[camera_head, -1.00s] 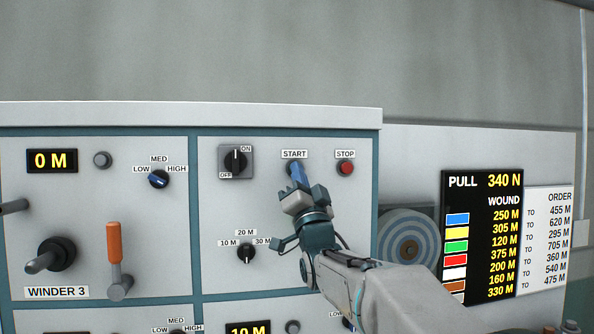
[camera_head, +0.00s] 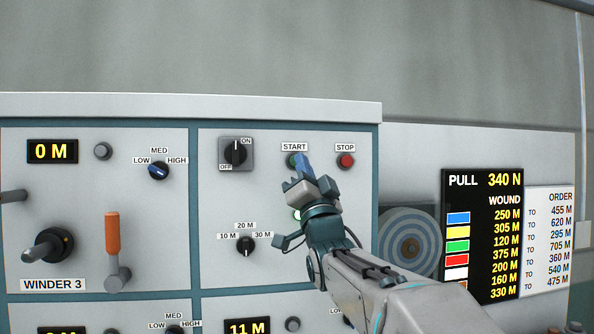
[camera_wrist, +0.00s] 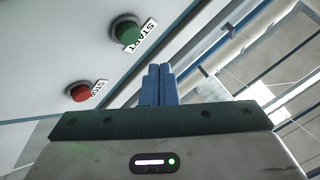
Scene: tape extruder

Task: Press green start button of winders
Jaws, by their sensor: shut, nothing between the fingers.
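The green START button (camera_head: 291,160) is on the panel under its START label, partly hidden behind my fingertips in the head view. It shows whole in the wrist view (camera_wrist: 126,31), round and dark green. My gripper (camera_head: 303,166) has its blue fingers closed together with nothing between them. In the wrist view the closed fingers (camera_wrist: 158,85) point past the button's right side and stand apart from it.
The red STOP button (camera_head: 346,161) is right of START and also shows in the wrist view (camera_wrist: 80,92). An ON/OFF switch (camera_head: 236,153) and a metre knob (camera_head: 245,245) are nearby. A lever with an orange grip (camera_head: 113,235) is on the Winder 3 panel.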

